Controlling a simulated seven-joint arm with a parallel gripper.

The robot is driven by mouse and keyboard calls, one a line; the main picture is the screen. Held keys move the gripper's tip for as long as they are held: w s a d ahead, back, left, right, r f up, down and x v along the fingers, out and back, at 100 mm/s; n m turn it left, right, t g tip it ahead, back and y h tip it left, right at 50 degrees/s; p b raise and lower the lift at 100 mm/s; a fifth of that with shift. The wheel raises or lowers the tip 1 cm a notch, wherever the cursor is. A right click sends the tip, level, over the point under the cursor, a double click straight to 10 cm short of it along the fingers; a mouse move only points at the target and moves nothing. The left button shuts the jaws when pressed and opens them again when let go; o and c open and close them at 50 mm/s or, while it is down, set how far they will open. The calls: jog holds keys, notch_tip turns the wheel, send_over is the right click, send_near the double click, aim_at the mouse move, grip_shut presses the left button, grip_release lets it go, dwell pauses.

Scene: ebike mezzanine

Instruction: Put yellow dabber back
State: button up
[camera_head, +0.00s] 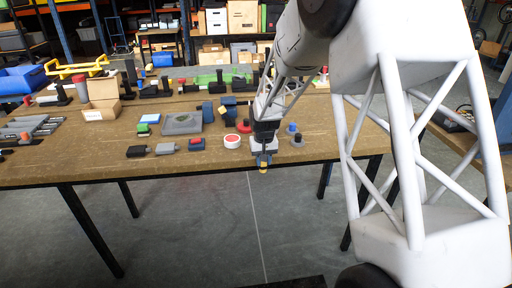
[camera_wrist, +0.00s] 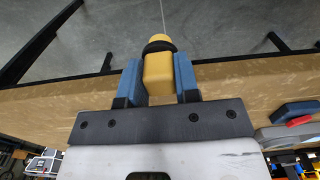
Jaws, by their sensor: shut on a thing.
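The yellow dabber (camera_head: 263,169) hangs from my gripper (camera_head: 264,158) at the table's front edge. In the wrist view the yellow dabber (camera_wrist: 158,73) sits between the two blue fingers of my gripper (camera_wrist: 158,80), which are shut on its yellow body. A black band circles it near its rounded yellow end, which appears beyond the table edge against the floor. A small blue-topped piece (camera_head: 292,128) and a grey piece with a blue top (camera_head: 297,140) stand on the table right of my gripper. Which place belongs to the dabber is unclear.
On the wooden table (camera_head: 100,165), a red-and-white round item (camera_head: 232,141) and a red-topped dark block (camera_head: 196,144) lie left of my gripper. A grey square plate (camera_head: 183,123) and a cardboard box (camera_head: 102,98) are farther back. The table's front left strip is clear.

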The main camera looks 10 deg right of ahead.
jog(key=r, duration=0.6)
jog(key=shift+s+d+r, duration=0.1)
jog(key=shift+s+r, duration=0.25)
jog(key=shift+w, duration=0.1)
jog(key=w, duration=0.5)
jog(key=w+f, duration=0.1)
jog(key=w, duration=0.9)
jog(key=shift+w+a+f, duration=0.3)
jog(key=shift+w+a, duration=0.05)
jog(key=shift+w, duration=0.05)
jog(key=shift+f, duration=1.75)
jog(key=shift+f, duration=0.15)
jog(key=o, duration=0.8)
